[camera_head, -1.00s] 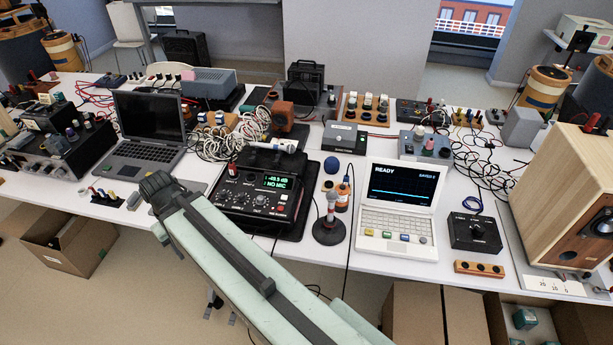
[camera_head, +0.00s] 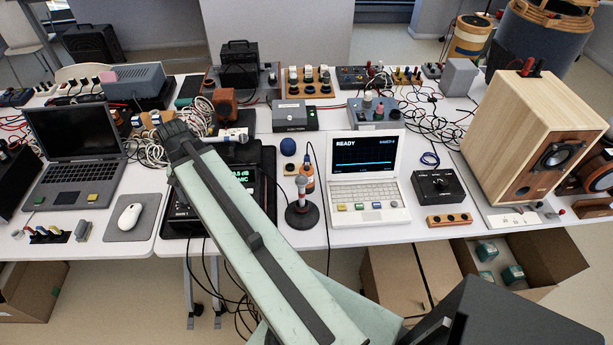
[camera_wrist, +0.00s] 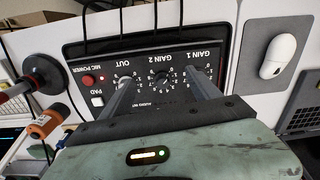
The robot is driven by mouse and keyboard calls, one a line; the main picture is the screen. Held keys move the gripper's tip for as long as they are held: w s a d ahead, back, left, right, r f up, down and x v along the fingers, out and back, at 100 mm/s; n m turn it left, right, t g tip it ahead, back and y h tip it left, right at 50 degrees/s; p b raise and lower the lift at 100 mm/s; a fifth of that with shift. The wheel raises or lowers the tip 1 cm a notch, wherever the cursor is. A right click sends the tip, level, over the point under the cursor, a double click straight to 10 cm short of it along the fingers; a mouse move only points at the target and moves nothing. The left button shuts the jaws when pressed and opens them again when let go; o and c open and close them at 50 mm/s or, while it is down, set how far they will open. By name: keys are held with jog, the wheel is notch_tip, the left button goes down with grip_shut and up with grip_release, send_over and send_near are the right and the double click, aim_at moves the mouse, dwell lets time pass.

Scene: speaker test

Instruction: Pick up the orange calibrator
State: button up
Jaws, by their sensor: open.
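The orange calibrator (camera_head: 307,184) stands on the white table in the head view, just behind the microphone on its dark round stand (camera_head: 302,212) and left of the white READY laptop. In the wrist view the orange calibrator (camera_wrist: 45,123) is at the left edge, beside the microphone stand (camera_wrist: 43,76). My gripper (camera_wrist: 162,84) is open, its two grey fingers over the knob face of the black audio box (camera_wrist: 102,61). It looks empty and is apart from the calibrator. In the head view my arm hides part of the audio box; my gripper does not show there.
The white laptop (camera_head: 368,178) is right of the calibrator. A blue ball (camera_head: 288,146) lies behind it. Black cables run near the microphone stand and over the table's front edge. A mouse (camera_head: 130,217) on a grey pad and a wooden speaker (camera_head: 530,140) stand farther off.

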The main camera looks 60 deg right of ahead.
aim_at(307, 168)
jog(key=s+d+m, duration=0.2)
jog(key=d, duration=0.3)
jog(key=s+d+m, duration=0.3)
jog(key=d, duration=0.3)
jog(key=s+d+m, duration=0.2)
jog(key=s+d, duration=0.1)
jog(key=d, duration=0.2)
jog(key=shift+d+r+m, duration=0.25)
jog(key=shift+r+m, duration=0.1)
jog(key=shift+m, duration=0.05)
jog(key=s+d+m, duration=0.2)
jog(key=s+d, duration=0.2)
jog(key=s+d+m, duration=0.3)
jog(key=s+d, duration=0.1)
jog(key=s+d+m, duration=0.3)
jog(key=s+d, duration=0.2)
jog(key=shift+d+r+p, duration=0.1)
jog(key=shift+r+p, duration=0.1)
jog(key=shift+p, duration=0.2)
jog(key=f+b, duration=0.8)
jog(key=shift+w+a+f, duration=0.1)
jog(key=shift+w+a, duration=0.15)
jog(key=shift+a, duration=0.05)
jog(key=shift+r, duration=0.2)
jog(key=shift+c, duration=0.5)
grip_shut()
